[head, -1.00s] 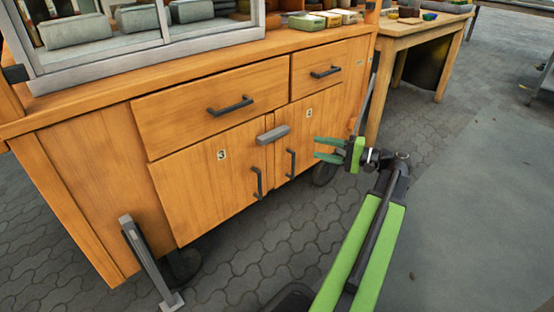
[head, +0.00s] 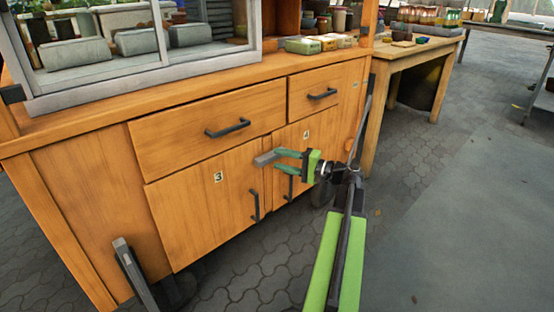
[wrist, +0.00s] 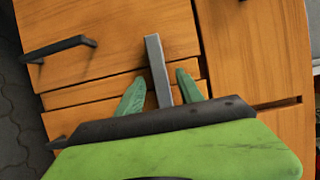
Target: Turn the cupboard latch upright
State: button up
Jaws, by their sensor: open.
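The cupboard latch (head: 266,159) is a grey bar on the front of the wooden cupboard, at the top of the gap between the two doors. In the head view it lies roughly level, and its right part is hidden by my gripper (head: 289,161). In the wrist view the latch (wrist: 157,68) runs between the two green fingers of my gripper (wrist: 160,95), with a visible gap on each side. My gripper is open around the latch and not closed on it. The left door (head: 205,210) is marked 3; the right door (head: 294,143) is marked 4. Both doors look shut.
Two drawers with dark handles (head: 228,128) sit above the doors. Dark door handles (head: 254,206) hang just below the latch. A glass-fronted case (head: 140,85) stands on the cupboard top. A wooden table (head: 410,48) stands at the right, with open paved floor beside it.

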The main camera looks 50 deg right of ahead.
jog(key=shift+x, duration=1.05)
grip_shut()
